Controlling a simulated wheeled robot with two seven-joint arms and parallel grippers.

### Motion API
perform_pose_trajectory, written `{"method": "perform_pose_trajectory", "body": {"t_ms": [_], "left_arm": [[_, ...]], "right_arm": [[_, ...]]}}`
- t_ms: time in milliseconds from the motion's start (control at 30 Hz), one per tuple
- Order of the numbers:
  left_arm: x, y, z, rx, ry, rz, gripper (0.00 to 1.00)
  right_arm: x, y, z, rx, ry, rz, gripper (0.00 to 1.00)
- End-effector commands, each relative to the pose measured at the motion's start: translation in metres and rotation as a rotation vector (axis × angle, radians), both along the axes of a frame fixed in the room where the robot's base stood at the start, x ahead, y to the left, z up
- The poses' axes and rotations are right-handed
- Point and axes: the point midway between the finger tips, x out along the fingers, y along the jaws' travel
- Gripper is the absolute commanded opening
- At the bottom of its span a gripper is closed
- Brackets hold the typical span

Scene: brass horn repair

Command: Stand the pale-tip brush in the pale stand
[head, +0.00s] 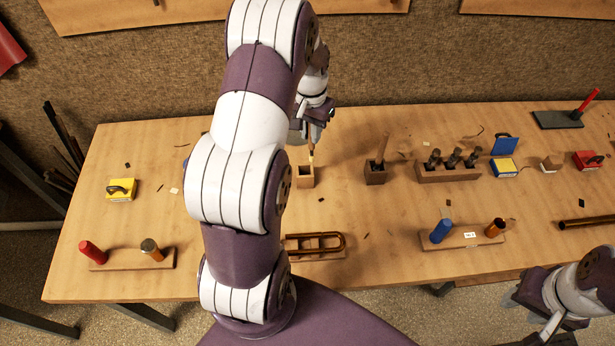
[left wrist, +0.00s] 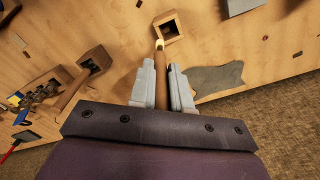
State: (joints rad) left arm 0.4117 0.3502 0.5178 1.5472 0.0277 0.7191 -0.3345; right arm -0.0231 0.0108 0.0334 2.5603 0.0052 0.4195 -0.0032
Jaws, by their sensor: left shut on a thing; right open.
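My left gripper (head: 314,119) is shut on the pale-tip brush (head: 311,150), a brown-handled brush with a pale tip pointing down. In the left wrist view my left gripper (left wrist: 161,90) holds the brush (left wrist: 162,75) with its pale end close to the pale stand. The pale stand (head: 306,178) is a small open-topped wooden block; it also shows in the left wrist view (left wrist: 181,24). The tip appears just above the stand's opening; the exact gap cannot be told. My right gripper (head: 549,322) is open and empty at the lower right, off the table.
A dark stand (head: 375,174) holding a brush is right of the pale stand. Beyond it are a rack (head: 448,172) of several dark-topped pieces and a yellow-and-blue box (head: 503,167). A tube frame (head: 315,244) lies in front. Small scraps dot the table (head: 400,255).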

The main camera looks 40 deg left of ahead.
Motion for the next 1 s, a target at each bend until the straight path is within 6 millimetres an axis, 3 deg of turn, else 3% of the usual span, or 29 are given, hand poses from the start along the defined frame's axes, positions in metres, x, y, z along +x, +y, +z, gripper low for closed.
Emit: {"method": "perform_pose_trajectory", "body": {"t_ms": [100,500,900,933,1000], "left_arm": [[-0.006,0.013,-0.011,0.012,0.02,0.015,0.0],[-0.006,0.013,-0.087,0.012,0.017,0.014,0.0],[-0.005,0.013,-0.1,0.014,0.014,0.014,0.0],[-0.005,0.013,-0.099,0.014,0.014,0.014,0.2],[-0.005,0.013,-0.098,0.014,0.014,0.014,0.43]], "right_arm": [[0.0,0.0,0.003,0.0,0.0,0.0,0.43],[0.0,0.0,0.018,0.0,-0.001,0.0,0.43],[0.0,0.0,0.014,0.0,-0.001,0.0,0.43],[0.0,0.0,0.014,0.0,0.0,0.0,0.43],[0.0,0.0,0.015,0.0,-0.001,0.0,0.43]]}}
